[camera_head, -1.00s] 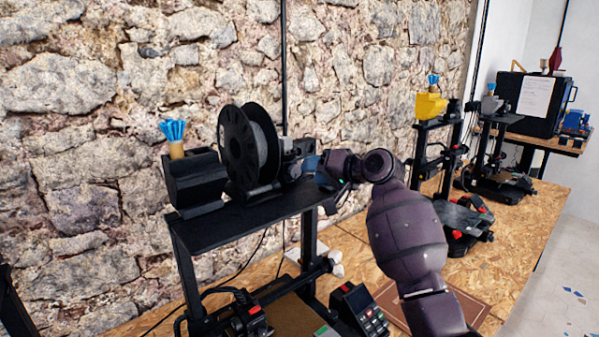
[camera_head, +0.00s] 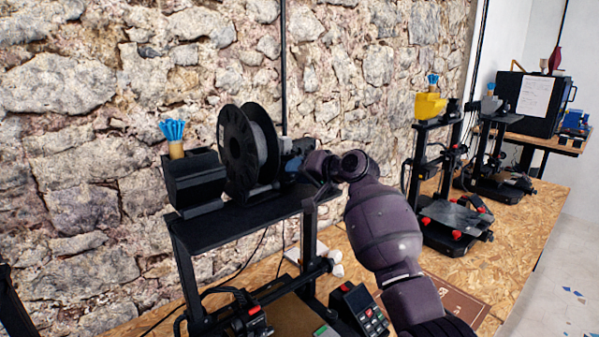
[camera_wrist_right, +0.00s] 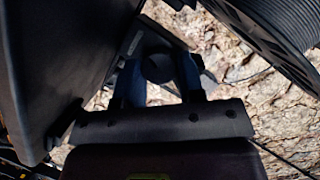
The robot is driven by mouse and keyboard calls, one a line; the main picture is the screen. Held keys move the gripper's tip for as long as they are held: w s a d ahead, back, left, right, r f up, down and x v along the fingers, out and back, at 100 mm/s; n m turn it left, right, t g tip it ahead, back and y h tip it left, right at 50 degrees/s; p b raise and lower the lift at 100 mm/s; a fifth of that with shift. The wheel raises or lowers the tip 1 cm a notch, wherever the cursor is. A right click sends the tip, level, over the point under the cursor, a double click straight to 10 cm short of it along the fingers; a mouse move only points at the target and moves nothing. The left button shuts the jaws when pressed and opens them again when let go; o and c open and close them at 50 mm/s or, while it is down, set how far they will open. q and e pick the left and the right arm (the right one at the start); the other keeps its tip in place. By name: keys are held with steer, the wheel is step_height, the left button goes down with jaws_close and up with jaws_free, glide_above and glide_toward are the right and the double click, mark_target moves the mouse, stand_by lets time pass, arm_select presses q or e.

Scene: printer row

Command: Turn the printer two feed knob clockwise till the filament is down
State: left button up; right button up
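The near printer (camera_head: 235,225) has a black frame with a spool (camera_head: 240,150) on top. The spool also shows at the upper right of the right wrist view (camera_wrist_right: 275,35). My right gripper (camera_head: 297,162) is at the top bar, just right of the spool, partly hidden by my own wrist. In the right wrist view its two bluish fingers (camera_wrist_right: 157,82) stand apart, with a dark round knob-like part (camera_wrist_right: 157,68) between their tips. I cannot tell whether they touch it. The filament is not clear in either view. My left gripper is out of view.
A black holder (camera_head: 195,180) with blue-tipped tools stands left of the spool. A control box with buttons (camera_head: 360,310) sits low in front. More printers (camera_head: 450,220) stand farther right on the wooden bench (camera_head: 535,215). The stone wall is close behind.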

steer(key=shift+m+y, duration=0.5)
steer(key=shift+m, duration=0.6)
steer(key=shift+c, duration=0.3)
steer(key=o, duration=0.6)
steer(key=shift+d, duration=0.1)
steer(key=shift+o, duration=0.2)
steer(key=b+v, duration=0.2)
steer(key=v, duration=0.8)
steer(key=shift+s+d, duration=0.2)
steer(key=shift+d, duration=0.1)
steer(key=shift+r, duration=0.1)
